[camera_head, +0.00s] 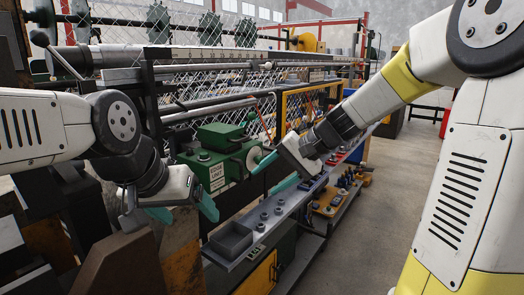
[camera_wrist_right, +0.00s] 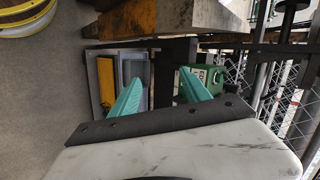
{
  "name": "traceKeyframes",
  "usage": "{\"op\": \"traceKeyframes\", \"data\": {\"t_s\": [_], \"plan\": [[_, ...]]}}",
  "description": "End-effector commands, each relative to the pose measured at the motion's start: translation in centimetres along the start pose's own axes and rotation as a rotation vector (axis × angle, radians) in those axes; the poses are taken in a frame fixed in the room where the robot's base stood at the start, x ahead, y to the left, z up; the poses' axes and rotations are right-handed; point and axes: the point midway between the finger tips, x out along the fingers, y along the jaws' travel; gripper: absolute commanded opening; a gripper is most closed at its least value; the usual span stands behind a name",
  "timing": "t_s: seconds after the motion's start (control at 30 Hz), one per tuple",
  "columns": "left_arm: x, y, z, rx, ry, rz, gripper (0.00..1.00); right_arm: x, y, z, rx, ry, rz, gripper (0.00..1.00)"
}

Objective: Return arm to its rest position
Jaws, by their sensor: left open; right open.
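My left gripper (camera_head: 186,211) is in the left half of the head view, with its teal fingers apart and nothing between them. It hangs in front of the machine, left of the grey shelf. My right gripper (camera_head: 272,174) is near the middle of the head view, above the grey shelf (camera_head: 284,215) and beside the green box (camera_head: 207,171). Its teal fingers are spread, and it is empty. In the right wrist view its fingers (camera_wrist_right: 162,92) are also apart with only free space between them. The right arm comes in from the upper right.
The chain-link machine with its wire mesh (camera_head: 115,37) fills the back. A grey bin (camera_head: 231,240) and several nuts lie on the shelf. Lower down is a yellow tray (camera_head: 328,207). Dark and rusty blocks (camera_head: 119,262) stand near my left arm. Bare floor (camera_head: 385,190) lies to the right.

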Motion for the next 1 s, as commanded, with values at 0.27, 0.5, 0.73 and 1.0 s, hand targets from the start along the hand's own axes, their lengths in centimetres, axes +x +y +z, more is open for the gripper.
{"op": "traceKeyframes", "data": {"t_s": [0.27, 0.5, 0.73, 1.0], "plan": [[0.0, 0.0, 0.0, 0.0, 0.0, 0.0, 0.8, -7.6, 4.3, 8.6, -0.283, 0.133, 0.299, 0.55], [0.0, 0.0, 0.0, 0.0, 0.0, 0.0, 0.8, -12.2, 8.5, 12.6, -0.443, 0.257, 0.459, 0.55], [0.0, 0.0, 0.0, 0.0, 0.0, 0.0, 0.8, -13.6, 10.1, 13.6, -0.494, 0.301, 0.508, 0.55], [0.0, 0.0, 0.0, 0.0, 0.0, 0.0, 0.8, -13.6, 10.1, 13.6, -0.494, 0.301, 0.509, 0.55]]}}
